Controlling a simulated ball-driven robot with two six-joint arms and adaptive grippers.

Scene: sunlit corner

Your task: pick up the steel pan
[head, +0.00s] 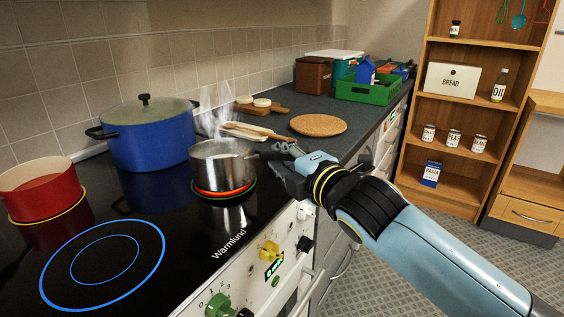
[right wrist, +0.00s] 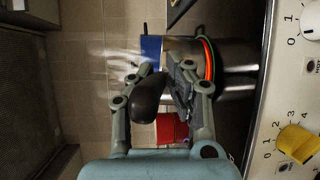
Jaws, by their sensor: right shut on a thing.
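The steel pan (head: 220,158) stands upright over a glowing red-orange ring on the black hob, with steam rising from it. Its dark handle points right, toward my right gripper (head: 277,158). In the right wrist view my right gripper (right wrist: 162,97) has its fingers on either side of the dark handle end (right wrist: 149,98) and is shut on it. The pan's steel side (right wrist: 235,55) shows behind the fingers there. I cannot tell any gap between the pan and the hob. My left gripper is not in view.
A blue pot (head: 152,140) with a lid stands close behind-left of the pan. A red pot (head: 40,190) is at the far left. The front hob ring (head: 104,262) is lit blue and empty. A round cork mat (head: 318,125) lies bare on the counter, near a green crate (head: 365,92).

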